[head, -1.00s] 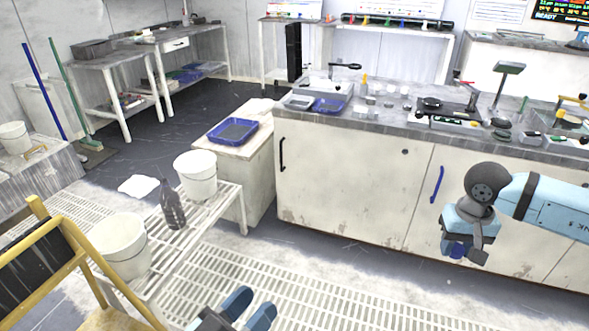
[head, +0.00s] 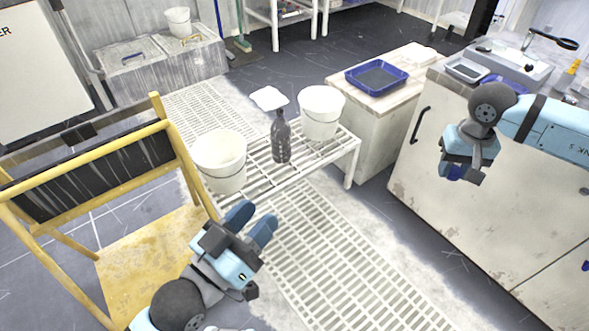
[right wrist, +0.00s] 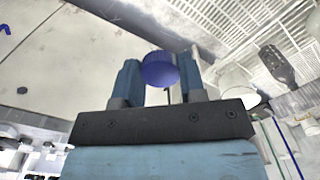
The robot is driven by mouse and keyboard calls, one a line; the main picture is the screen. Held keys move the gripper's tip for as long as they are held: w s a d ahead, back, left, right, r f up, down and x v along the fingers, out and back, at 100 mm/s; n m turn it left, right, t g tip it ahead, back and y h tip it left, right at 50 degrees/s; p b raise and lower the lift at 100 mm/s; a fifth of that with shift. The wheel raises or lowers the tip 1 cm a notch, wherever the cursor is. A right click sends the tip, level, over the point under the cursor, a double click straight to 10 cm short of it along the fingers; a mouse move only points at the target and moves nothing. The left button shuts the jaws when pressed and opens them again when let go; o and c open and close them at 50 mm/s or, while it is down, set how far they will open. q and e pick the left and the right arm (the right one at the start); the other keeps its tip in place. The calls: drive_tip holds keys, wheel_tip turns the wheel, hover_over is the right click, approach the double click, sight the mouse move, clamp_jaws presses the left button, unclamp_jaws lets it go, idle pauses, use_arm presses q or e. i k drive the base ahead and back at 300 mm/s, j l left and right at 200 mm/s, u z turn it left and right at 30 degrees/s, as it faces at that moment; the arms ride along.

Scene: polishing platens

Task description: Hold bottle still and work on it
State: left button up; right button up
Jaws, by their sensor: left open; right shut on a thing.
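A dark bottle (head: 281,140) stands upright on the white slatted rack (head: 342,160), between two white buckets. It also shows in the right wrist view (right wrist: 276,66), at the far right. My left gripper (head: 254,219) is open and empty, in front of the rack and apart from the bottle. My right gripper (head: 455,172) is off to the right, in front of the cabinet and well away from the bottle. In the right wrist view it is shut on a round blue cap-like piece (right wrist: 159,69) between its fingers.
White buckets (head: 220,163) and (head: 321,113) stand either side of the bottle. A yellow-framed chair (head: 150,255) is close at the left. A blue tray (head: 377,78) lies on the low cabinet behind. The grated floor (head: 330,255) in front is clear.

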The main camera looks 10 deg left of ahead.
sight(281, 131)
drive_tip(key=i+l+u, duration=0.25)
drive_tip(key=u, duration=0.25)
drive_tip(key=i+l+u, duration=0.2)
drive_tip(key=l+u, duration=0.15)
drive_tip(key=u, duration=0.15)
